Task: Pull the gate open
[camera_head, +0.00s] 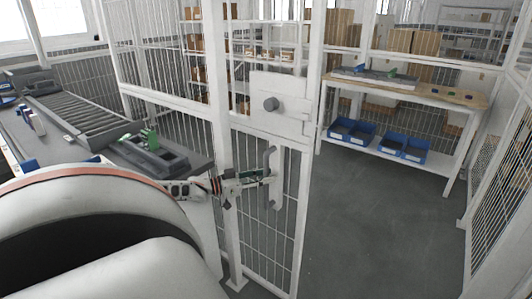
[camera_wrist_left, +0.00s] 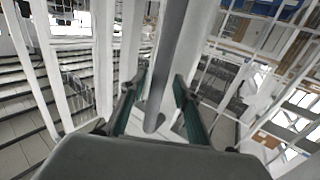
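The gate (camera_head: 262,215) is a white-framed wire-mesh panel in the middle of the head view. Below the plate is a grey vertical bar handle (camera_head: 270,160), which also crosses the left wrist view (camera_wrist_left: 170,50). My left gripper (camera_head: 268,176) is at the handle. In the wrist view its two green-padded fingers (camera_wrist_left: 160,88) stand apart, one on each side of the bar, with narrow gaps visible. My right gripper is not in view.
A workbench (camera_head: 455,97) with blue bins (camera_head: 402,148) on its lower shelf stands beyond the fence at the right. Grey floor (camera_head: 380,225) is clear in front of it. A roller conveyor (camera_head: 85,110) is at the left. My own arm covers the lower left.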

